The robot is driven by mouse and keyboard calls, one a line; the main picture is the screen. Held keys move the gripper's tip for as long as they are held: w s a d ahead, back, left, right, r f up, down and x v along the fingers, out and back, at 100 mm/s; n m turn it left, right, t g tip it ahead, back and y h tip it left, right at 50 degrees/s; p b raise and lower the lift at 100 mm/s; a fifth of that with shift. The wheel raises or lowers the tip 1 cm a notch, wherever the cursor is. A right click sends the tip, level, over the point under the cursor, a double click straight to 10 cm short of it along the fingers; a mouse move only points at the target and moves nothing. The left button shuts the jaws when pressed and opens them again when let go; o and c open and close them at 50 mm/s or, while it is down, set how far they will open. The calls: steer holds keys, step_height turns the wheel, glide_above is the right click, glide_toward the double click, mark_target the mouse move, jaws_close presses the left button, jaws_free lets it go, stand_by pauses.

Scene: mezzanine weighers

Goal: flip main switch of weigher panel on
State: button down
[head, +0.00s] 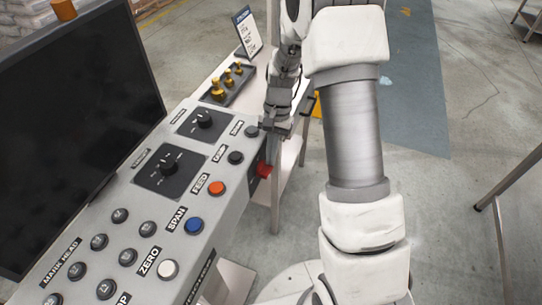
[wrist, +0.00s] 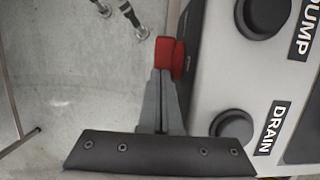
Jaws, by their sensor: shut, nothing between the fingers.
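The weigher panel (head: 225,150) is a grey sloped console on the left of the head view. A red switch (head: 264,170) sticks out from its right side face, below the black and orange buttons. I take it for the main switch; its setting cannot be read. It also shows in the wrist view (wrist: 170,52), beside the panel's edge. My gripper (head: 270,140) is shut and empty at that side. In the wrist view its fingertips (wrist: 161,74) overlap the lower end of the red switch; whether they touch it is unclear.
The panel top carries two black rotary knobs (head: 167,166), an orange button (head: 217,188), a blue button (head: 194,225) and several black buttons. A dark screen (head: 75,125) stands at left. Brass weights (head: 217,91) sit behind the panel. Open floor (head: 450,200) lies to the right.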

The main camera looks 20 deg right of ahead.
steer(key=shift+w+d+f+g+y, duration=0.2)
steer(key=shift+w+f+g, duration=0.1)
steer(key=shift+f, duration=0.15)
steer(key=shift+w+d+f+g+y, duration=0.2)
steer(key=shift+w+f, duration=0.05)
steer(key=shift+f, duration=0.25)
stand_by(0.5)
steer(key=w+d+r+p, duration=0.1)
steer(key=w+d+r, duration=0.4)
steer(key=w+r, duration=0.3)
step_height(320, 180, up, 2)
steer(key=shift+d+r+p, duration=0.1)
steer(key=shift+d+p, duration=0.25)
steer(key=shift+d, duration=0.05)
